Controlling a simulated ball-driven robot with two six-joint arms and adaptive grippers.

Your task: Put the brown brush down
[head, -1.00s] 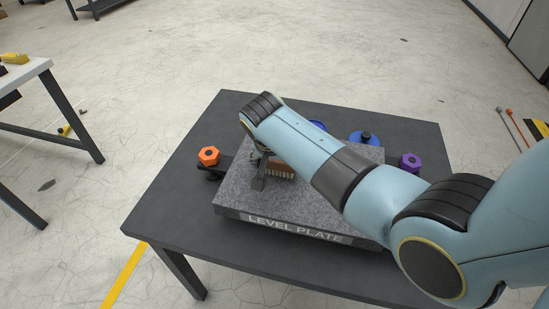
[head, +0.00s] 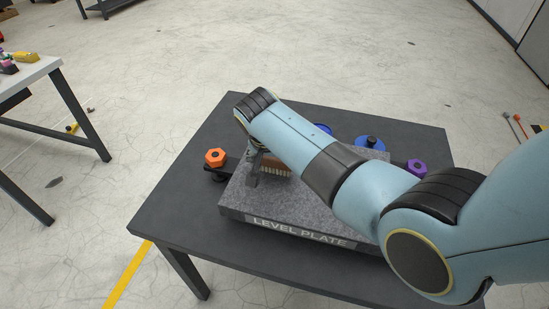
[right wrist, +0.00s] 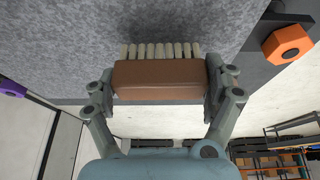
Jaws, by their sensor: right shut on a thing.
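The brown brush (right wrist: 160,80) is held between the two fingers of my right gripper (right wrist: 160,88) in the right wrist view. Its pale bristles (right wrist: 160,50) point toward the grey granite plate. In the head view the brush (head: 278,169) is partly hidden behind my right gripper (head: 256,172) and forearm. It is over the granite level plate (head: 285,207); I cannot tell whether the bristles touch the stone. My left gripper is not in view.
The plate rests on a dark table (head: 180,200). An orange hexagonal knob (head: 215,157) is at its left, a purple one (head: 416,168) at its right. Blue round items (head: 370,143) stand behind it. The plate's front-left surface is clear.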

